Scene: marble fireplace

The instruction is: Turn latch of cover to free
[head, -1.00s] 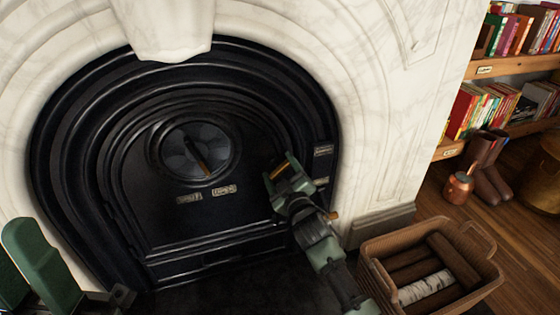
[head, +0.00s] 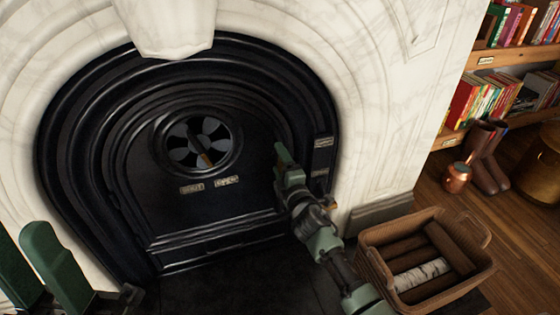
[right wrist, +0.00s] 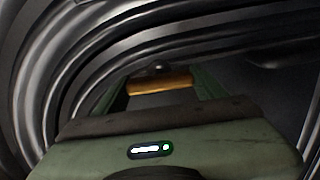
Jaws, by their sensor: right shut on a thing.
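The black arched cover (head: 240,220) stands in the fireplace, upright. My right gripper (head: 281,156) is at its right edge, seen nearly edge-on in the head view. In the right wrist view, my right gripper is shut on a brass-coloured handle (right wrist: 160,84), which looks like the latch; a dark round knob (right wrist: 160,67) shows just beyond it. In the head view the latch is hidden behind the gripper. My left gripper (head: 32,245) is open and empty at the lower left, away from the cover.
A round vent (head: 196,142) with a brass-tipped handle is on the cover, with two small labels below. A wicker basket (head: 472,280) of logs stands at the lower right. A copper pot (head: 457,178), boots (head: 487,150) and bookshelves lie farther right.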

